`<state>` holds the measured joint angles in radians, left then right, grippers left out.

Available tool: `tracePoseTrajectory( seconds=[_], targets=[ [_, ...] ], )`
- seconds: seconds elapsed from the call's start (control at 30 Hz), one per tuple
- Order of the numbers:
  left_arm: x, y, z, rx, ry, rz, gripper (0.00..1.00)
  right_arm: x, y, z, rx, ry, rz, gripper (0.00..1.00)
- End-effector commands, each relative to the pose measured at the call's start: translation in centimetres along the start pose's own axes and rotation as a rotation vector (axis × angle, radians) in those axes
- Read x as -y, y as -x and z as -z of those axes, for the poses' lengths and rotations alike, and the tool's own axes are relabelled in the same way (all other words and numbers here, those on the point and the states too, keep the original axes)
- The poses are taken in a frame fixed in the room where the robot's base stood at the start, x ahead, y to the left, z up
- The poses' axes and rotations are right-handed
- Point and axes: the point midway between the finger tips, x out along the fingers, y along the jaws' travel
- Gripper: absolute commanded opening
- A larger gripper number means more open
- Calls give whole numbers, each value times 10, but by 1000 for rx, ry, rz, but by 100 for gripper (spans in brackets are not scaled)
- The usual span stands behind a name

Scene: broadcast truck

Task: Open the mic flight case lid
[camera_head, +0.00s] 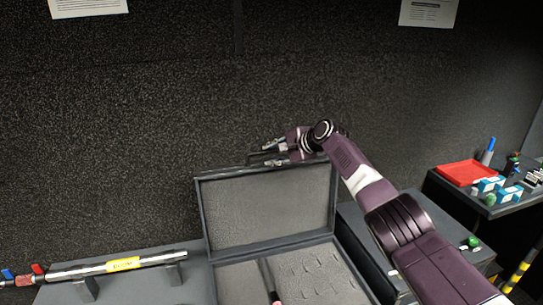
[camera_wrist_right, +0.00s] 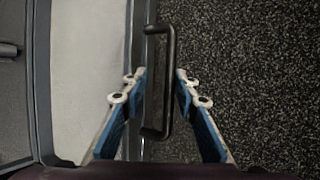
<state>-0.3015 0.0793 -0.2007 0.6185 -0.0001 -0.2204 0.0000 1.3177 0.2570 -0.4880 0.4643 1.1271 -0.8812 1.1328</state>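The mic flight case (camera_head: 320,275) stands on a grey surface with its lid (camera_head: 265,207) raised to about upright, showing the grey lining. Its base holds foam with cut-outs and a dark microphone-like object (camera_head: 268,278). My right gripper (camera_head: 268,154) is at the lid's top edge, by the black handle. In the right wrist view the handle (camera_wrist_right: 171,82) lies between the two blue-padded fingers (camera_wrist_right: 161,78). The fingers are apart, with a gap visible on at least one side of the handle. My left gripper is not in view.
A barrel-like rod with a yellow label (camera_head: 124,264) rests on stands at left. A side table at right carries a red tray (camera_head: 463,172), small blue-white boxes (camera_head: 488,184) and bottles. A dark textured wall (camera_head: 130,130) stands close behind the lid.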

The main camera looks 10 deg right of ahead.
Motion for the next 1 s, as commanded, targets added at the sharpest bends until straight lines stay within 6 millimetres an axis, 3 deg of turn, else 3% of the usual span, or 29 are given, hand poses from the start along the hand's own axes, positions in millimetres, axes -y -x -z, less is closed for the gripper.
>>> tracePoseTrajectory(
  seconds=[0.23,0.47,1.0],
  targets=[
    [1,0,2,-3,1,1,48,-1,4,0,2,1,-1,27],
    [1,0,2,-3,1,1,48,0,23,1,2,1,0,27],
    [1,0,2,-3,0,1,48,0,98,2,-2,1,0,27]
  ],
)
